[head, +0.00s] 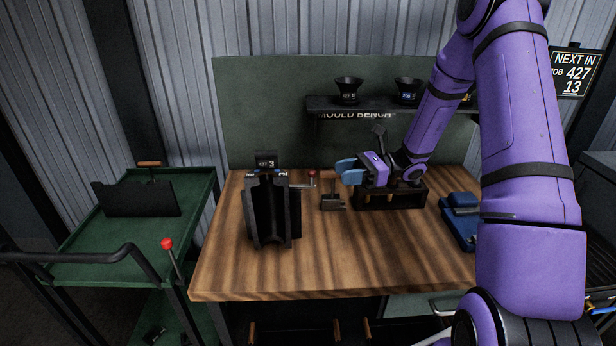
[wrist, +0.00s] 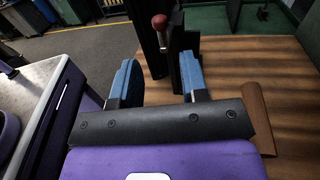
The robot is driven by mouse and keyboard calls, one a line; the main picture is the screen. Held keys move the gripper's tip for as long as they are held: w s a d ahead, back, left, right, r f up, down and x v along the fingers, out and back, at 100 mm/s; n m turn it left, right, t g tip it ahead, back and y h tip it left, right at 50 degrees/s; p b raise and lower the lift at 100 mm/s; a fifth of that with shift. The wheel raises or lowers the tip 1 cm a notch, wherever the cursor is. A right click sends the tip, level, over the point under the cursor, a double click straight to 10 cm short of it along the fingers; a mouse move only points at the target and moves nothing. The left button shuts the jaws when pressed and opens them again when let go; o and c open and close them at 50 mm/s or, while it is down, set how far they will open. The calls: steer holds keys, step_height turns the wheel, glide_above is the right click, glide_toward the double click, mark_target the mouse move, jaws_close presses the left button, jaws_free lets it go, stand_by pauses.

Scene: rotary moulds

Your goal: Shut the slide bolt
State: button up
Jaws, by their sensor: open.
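A dark two-part mould (head: 268,212) stands upright on the wooden bench. A small rod with a red knob (head: 311,174), which looks like the slide bolt's handle, sticks out from its right side near the top. The red knob (wrist: 159,21) also shows in the wrist view, ahead of my fingers and roughly between them. My gripper (head: 347,172) is to the right of the knob, its blue fingers pointing left toward it. In the wrist view the fingers (wrist: 157,78) are apart with nothing between them. A gap remains between fingertips and knob. How far the bolt is slid cannot be told.
A wooden-handled tool (head: 332,202) stands on the bench just below and left of my gripper. A dark rack (head: 391,200) lies under my wrist, with a blue case (head: 459,220) to its right. A shelf (head: 380,104) is behind. The bench front is clear.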

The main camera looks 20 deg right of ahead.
mark_target(314, 177)
steer(key=a, duration=0.3)
steer(key=w+a, duration=0.1)
steer(key=a, duration=0.6)
steer(key=shift+w+a, duration=0.2)
steer(key=shift+a, duration=0.1)
